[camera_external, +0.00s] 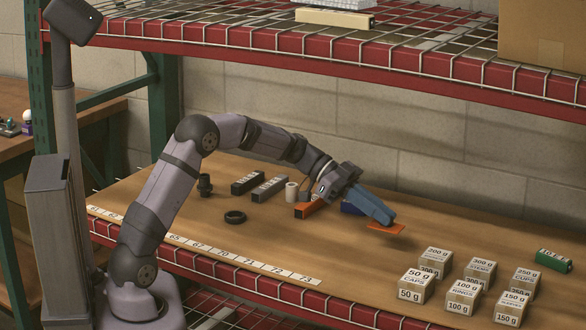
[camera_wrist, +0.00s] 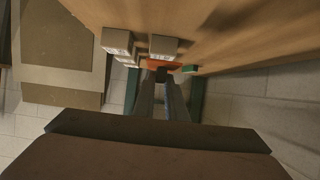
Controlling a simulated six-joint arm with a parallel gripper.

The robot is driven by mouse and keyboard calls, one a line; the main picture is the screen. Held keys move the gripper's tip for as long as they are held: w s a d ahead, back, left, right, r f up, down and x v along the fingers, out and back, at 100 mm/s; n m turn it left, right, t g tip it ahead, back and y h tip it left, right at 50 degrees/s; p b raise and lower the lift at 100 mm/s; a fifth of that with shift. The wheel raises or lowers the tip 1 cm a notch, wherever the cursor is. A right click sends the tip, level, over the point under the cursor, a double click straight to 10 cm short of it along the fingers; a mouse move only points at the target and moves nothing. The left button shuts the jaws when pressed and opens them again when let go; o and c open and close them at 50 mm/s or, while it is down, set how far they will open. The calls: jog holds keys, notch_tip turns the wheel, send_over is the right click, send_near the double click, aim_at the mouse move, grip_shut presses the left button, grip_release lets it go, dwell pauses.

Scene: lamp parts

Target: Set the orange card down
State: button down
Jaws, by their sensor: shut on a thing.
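The orange card (camera_external: 386,227) is a thin flat piece at the tip of my gripper (camera_external: 390,220) in the external view. It looks roughly level and sits above the wooden shelf (camera_external: 330,245), with a faint shadow below and to its right. My gripper is shut on the card. In the wrist view the card (camera_wrist: 158,63) shows as an orange strip beyond the fingertips (camera_wrist: 161,76), partly hidden by them.
Several labelled weight boxes (camera_external: 463,297) stand at the right front. A green block (camera_external: 553,260) lies at the far right. A number strip (camera_external: 250,262) runs along the front edge.

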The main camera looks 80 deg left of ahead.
aim_at(378, 259)
jog(key=shift+f, duration=4.25)
jog(key=shift+f+b, duration=0.2)
jog(key=shift+b, duration=0.3)
jog(key=c, duration=1.8)
grip_release()
jog(key=shift+r, duration=0.1)
jog(key=shift+r, duration=0.1)
jog(key=shift+r+p, duration=0.15)
jog(key=shift+p, duration=0.3)
jog(key=v, duration=1.2)
jog(key=shift+b, duration=0.3)
